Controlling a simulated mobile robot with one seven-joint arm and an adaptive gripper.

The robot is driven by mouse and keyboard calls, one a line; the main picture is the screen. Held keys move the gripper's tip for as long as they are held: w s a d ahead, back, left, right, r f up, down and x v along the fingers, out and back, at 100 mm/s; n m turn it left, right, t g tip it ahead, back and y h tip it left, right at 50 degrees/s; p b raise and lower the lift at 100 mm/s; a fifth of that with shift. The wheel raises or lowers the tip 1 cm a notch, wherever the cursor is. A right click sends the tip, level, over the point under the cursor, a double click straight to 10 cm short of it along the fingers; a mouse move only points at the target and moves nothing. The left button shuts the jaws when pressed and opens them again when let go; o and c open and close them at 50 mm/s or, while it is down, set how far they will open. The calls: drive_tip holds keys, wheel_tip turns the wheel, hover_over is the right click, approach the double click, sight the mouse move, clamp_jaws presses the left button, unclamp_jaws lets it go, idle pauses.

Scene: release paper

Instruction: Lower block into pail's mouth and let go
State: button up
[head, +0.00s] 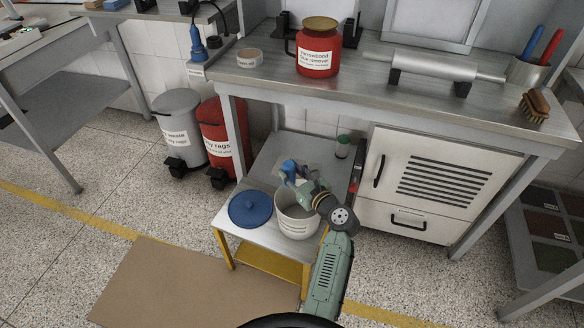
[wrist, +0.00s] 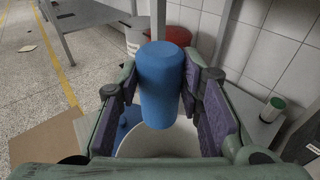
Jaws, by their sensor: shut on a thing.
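The blue block (wrist: 162,88), a rounded cylinder, is between the two purple-padded fingers of my gripper (wrist: 160,78) in the wrist view, and they are shut on it. In the head view part of the block (head: 288,168) shows at my gripper (head: 296,175), above the back of the pail's mouth. The white pail (head: 296,226) stands on a small step stand. Its open mouth (wrist: 165,142) shows below the block in the wrist view. The block looks to be above the rim; its exact height is hard to tell. My arm hides the pail's right side.
A blue lid (head: 250,209) lies left of the pail on the yellow-legged stand (head: 228,250). A green-capped jar (head: 343,147) stands behind. The steel bench (head: 270,84) overhangs the back. A grey bin (head: 182,128) and a red bin (head: 217,135) stand left.

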wheel_tip(320, 180, down, 4)
drive_tip(key=b, duration=0.3)
drive_tip(key=shift+f+b, duration=0.15)
drive_tip(key=shift+b, duration=0.15)
drive_tip(key=shift+f+b, duration=0.6)
drive_tip(key=shift+f, duration=1)
drive_tip(key=o, duration=1.3)
drive_tip(key=shift+c, duration=0.2)
drive_tip(key=v, duration=1.2)
